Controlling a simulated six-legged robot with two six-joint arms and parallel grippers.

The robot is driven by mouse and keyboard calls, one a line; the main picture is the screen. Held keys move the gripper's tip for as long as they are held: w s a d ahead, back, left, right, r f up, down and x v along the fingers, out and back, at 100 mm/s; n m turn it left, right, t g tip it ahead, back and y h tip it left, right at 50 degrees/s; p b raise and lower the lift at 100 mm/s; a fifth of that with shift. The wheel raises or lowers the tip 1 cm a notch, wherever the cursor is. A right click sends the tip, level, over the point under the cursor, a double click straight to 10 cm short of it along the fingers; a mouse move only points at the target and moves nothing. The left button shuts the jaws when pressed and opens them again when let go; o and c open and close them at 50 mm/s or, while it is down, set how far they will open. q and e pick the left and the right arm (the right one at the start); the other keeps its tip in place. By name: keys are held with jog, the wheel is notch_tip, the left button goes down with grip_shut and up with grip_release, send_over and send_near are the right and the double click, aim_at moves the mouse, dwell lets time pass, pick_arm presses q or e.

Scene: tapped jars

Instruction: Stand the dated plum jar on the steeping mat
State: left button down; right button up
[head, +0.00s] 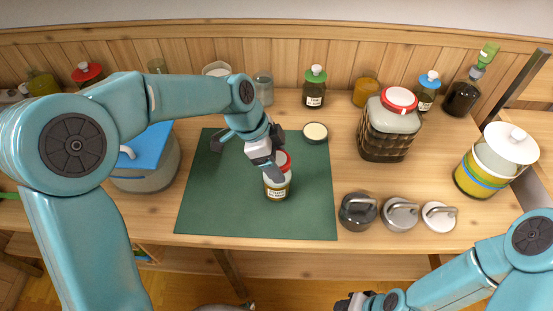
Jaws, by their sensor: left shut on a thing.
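A small jar (278,190) with a red lid, dark yellow-brown contents and a pale printed label is upright between the fingers of my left gripper (276,174). The label's writing is too small to read. The gripper is shut on the jar from above and hides part of its lid. The jar is over the dark green mat (230,215), right of its middle. I cannot tell whether its base touches the mat. My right gripper (352,302) is at the bottom edge, partly cut off, below the table's front edge; its jaws are unclear.
A round cream-topped piece (315,131) is at the mat's back right corner. Several handled weights (399,214) stand right of the mat. A large ribbed jar (389,130) stands behind them, a blue-lidded pot (145,170) at left. Bottles line the back. The mat's front is clear.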

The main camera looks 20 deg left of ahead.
pick_arm(q)
jog(key=shift+r, duration=0.1)
jog(key=shift+c, duration=0.5)
grip_release()
jog(key=shift+s, duration=0.1)
jog(key=v, duration=1.2)
jog(key=shift+r, duration=0.1)
